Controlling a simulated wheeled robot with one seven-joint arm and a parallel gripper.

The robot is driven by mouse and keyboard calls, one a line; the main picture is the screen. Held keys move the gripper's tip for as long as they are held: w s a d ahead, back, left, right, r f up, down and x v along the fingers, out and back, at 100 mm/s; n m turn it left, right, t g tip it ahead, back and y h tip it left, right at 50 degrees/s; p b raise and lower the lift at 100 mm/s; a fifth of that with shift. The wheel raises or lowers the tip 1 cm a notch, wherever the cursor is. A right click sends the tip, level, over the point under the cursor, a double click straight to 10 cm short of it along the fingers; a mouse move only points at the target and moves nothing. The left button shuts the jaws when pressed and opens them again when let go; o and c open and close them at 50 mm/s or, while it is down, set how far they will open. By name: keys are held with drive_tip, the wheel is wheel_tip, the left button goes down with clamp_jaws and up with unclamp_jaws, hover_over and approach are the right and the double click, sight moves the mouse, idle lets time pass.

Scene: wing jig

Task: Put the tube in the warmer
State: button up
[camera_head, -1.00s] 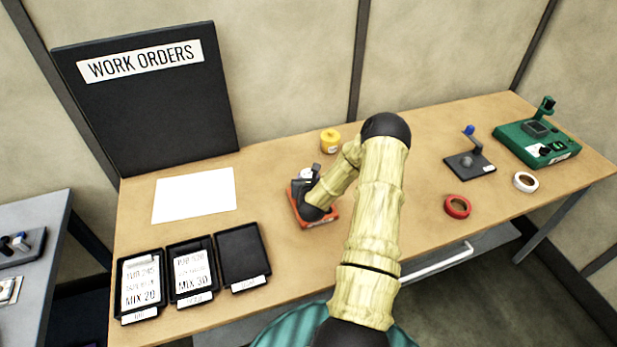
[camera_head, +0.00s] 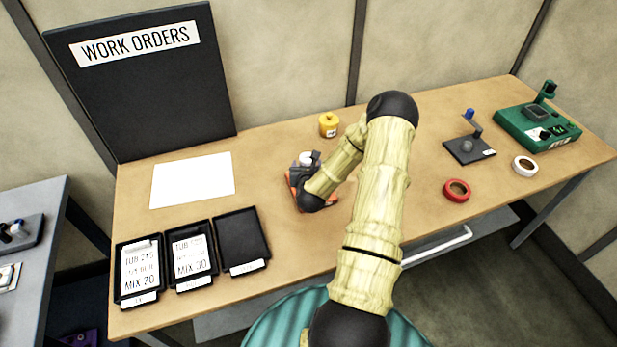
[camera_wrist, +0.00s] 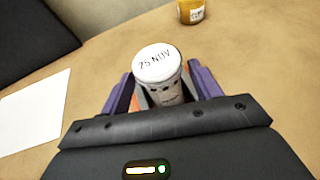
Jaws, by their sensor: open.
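The tube (camera_wrist: 160,88) stands between the jaws of my gripper in the wrist view, its round white cap marked "25 NOV" facing the camera. My gripper (camera_wrist: 165,92) is open, with a purple finger on each side of the tube. In the head view my gripper (camera_head: 306,164) is at an orange-red base (camera_head: 322,205), mostly covered by my wrist; the tube's lower part is hidden. A green device (camera_head: 535,128) with a small display and an upright arm stands at the table's far right. I cannot tell for certain which device is the warmer.
A yellow jar (camera_head: 328,125) stands behind my gripper. A dark stand with a blue top (camera_head: 470,150), a red tape roll (camera_head: 456,190) and a white one (camera_head: 524,166) lie to the right. Black trays (camera_head: 241,240) and a white sheet (camera_head: 192,180) are left.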

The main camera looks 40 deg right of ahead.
drive_tip(key=b+v, duration=0.1)
drive_tip(key=v, duration=0.7)
drive_tip(key=shift+s+b, duration=0.2)
drive_tip(key=shift+b, duration=0.2)
drive_tip(key=shift+a+r, duration=0.15)
drive_tip(key=shift+a, duration=0.05)
drive_tip(key=a+r+n+g+y, duration=0.3)
drive_tip(key=a+n+y, duration=0.3)
drive_tip(key=a+n, duration=1.1)
drive_tip(key=s+a+r+n+g, duration=0.1)
drive_tip(key=s+r+n+g, duration=0.1)
drive_tip(key=n, duration=0.6)
drive_tip(key=s+a+r+n+g, duration=0.2)
drive_tip(key=s+r+n, duration=0.2)
drive_tip(key=s+n, duration=0.3)
drive_tip(key=s+a+r+n+g+y, duration=0.1)
drive_tip(key=s+r+n, duration=0.3)
drive_tip(key=n, duration=0.6)
drive_tip(key=shift+s+a+g, duration=0.5)
drive_tip(key=shift+s+a, duration=0.1)
drive_tip(key=shift+a, duration=0.15)
